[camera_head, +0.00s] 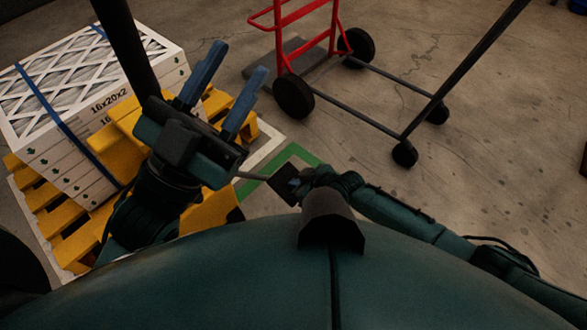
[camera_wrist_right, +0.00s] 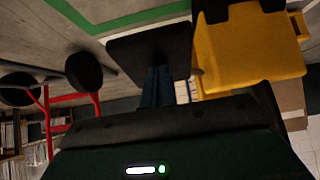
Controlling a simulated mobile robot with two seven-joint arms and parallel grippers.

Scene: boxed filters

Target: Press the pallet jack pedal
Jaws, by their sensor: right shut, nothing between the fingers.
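The pallet jack (camera_head: 215,211) is yellow, with a black handle pole (camera_head: 127,45) rising at upper left. Its pedal (camera_head: 280,190) is a dark square plate at the end of a thin rod. The pedal is large in the right wrist view (camera_wrist_right: 150,48), beside the yellow body (camera_wrist_right: 250,58). My right gripper (camera_head: 295,183) is at the pedal, its blue fingers together and empty; they overlap the plate in the right wrist view (camera_wrist_right: 157,84). I cannot tell whether they press on it. My left gripper (camera_head: 240,62) is open and empty, fingers apart, just right of the handle pole.
White boxed filters (camera_head: 82,115) with a blue strap are stacked on the yellow pallet (camera_head: 62,235) at left. A red hand truck (camera_head: 300,50) with black wheels stands beyond my right gripper. Green and white floor markings (camera_head: 300,157) run by the pedal. Open concrete lies at right.

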